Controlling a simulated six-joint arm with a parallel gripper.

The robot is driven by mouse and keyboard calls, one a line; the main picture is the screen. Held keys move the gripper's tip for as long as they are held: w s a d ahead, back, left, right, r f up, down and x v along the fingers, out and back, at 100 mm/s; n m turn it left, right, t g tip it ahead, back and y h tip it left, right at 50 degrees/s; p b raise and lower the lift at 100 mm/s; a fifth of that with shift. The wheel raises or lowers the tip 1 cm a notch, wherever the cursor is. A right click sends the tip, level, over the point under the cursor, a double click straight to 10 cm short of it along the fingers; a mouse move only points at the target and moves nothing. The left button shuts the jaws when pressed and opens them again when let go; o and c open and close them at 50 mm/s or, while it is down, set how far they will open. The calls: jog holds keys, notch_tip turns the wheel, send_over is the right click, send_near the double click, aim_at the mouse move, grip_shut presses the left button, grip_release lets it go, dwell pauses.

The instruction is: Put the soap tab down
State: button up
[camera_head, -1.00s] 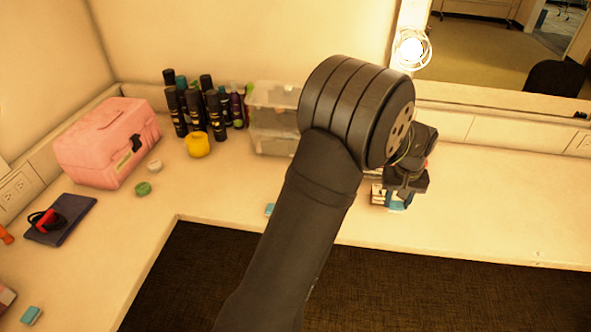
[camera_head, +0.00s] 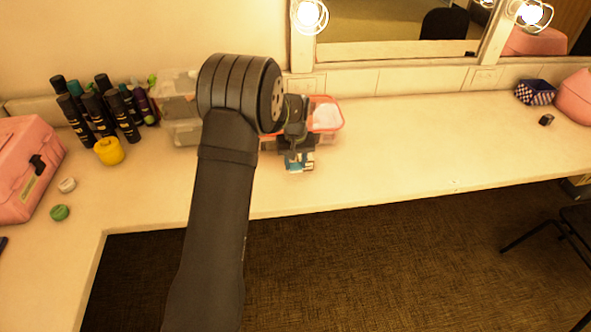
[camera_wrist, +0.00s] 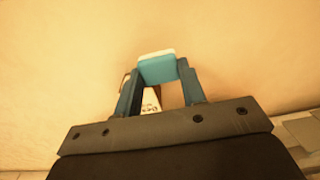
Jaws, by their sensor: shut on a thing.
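The soap tab (camera_wrist: 157,68) is a small teal block with a white edge, seen in the wrist view between the tips of my gripper (camera_wrist: 160,80). My gripper is shut on it. A pale piece with dark lettering (camera_wrist: 151,101) shows behind it between the fingers; I cannot tell what it is. In the head view my gripper (camera_head: 299,160) is over the back counter (camera_head: 400,150), in front of a red-rimmed container. The tab is hard to tell from the blue fingers there, and I cannot tell whether it touches the counter.
The red-rimmed container (camera_head: 327,115) stands just behind my gripper. Clear boxes (camera_head: 178,108), dark bottles (camera_head: 98,108) and a yellow jar (camera_head: 109,151) stand to the left. A patterned box (camera_head: 535,92) is far right. The counter right of my gripper is clear up to there.

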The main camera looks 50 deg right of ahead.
aim_at(296, 165)
jog(key=shift+f, duration=1.8)
jog(key=shift+f, duration=0.1)
jog(key=o, duration=0.9)
jog(key=shift+o, duration=0.2)
notch_tip(296, 165, up, 12)
jog(key=shift+r, duration=0.15)
jog(key=shift+f, duration=4.2)
jog(key=shift+f, duration=0.1)
